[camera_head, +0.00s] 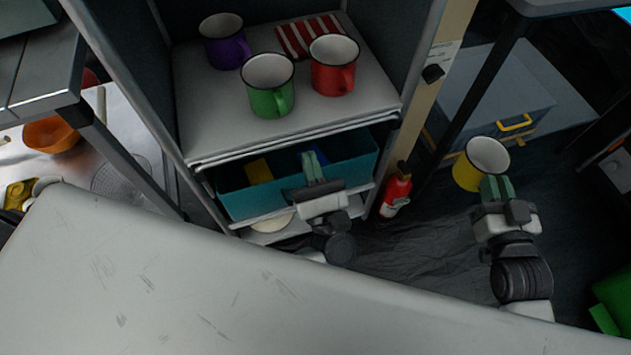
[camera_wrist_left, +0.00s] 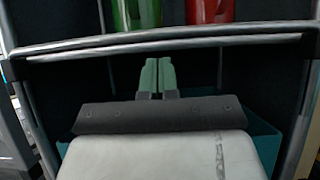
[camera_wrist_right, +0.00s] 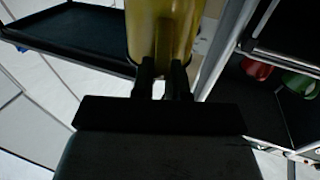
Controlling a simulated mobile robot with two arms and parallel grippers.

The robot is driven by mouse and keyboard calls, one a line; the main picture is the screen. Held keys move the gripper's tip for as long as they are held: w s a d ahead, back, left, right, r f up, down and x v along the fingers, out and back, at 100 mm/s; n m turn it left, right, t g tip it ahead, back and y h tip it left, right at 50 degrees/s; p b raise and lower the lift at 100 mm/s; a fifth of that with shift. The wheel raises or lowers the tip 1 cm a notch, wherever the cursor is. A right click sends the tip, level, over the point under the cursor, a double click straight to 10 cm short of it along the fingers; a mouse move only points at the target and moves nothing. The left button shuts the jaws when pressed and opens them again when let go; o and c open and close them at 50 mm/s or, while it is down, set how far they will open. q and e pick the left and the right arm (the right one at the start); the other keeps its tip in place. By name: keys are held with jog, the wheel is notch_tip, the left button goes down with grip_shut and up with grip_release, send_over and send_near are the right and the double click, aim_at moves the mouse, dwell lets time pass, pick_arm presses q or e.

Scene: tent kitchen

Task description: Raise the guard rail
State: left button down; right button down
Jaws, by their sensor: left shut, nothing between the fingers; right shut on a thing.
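The guard rail (camera_head: 290,140) is a pale thin bar along the front edge of the shelf (camera_head: 205,118), close to the level of the shelf board. It also crosses the left wrist view (camera_wrist_left: 250,42). My left gripper (camera_head: 310,160) is shut and empty in front of the shelf, just below the rail; I cannot tell if it touches it. Its green fingers show in the left wrist view (camera_wrist_left: 158,65). My right gripper (camera_head: 492,184) is shut on a yellow mug (camera_head: 484,157), held off to the right, away from the shelf. The mug also fills the right wrist view's top (camera_wrist_right: 160,30).
Purple (camera_head: 224,43), green (camera_head: 269,84) and red (camera_head: 333,66) mugs stand on the shelf by a striped cloth (camera_head: 300,35). A teal bin (camera_head: 240,205) sits below. A red extinguisher (camera_head: 396,192) stands right of the cabinet. A pale tabletop (camera_head: 150,290) fills the front.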

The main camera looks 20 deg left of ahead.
pick_arm(q)
jog(key=shift+w+a+r, duration=0.1)
jog(key=shift+w+r, duration=0.05)
jog(key=shift+r, duration=0.8)
pick_arm(e)
jog(key=shift+r, duration=0.1)
jog(key=shift+r, duration=0.1)
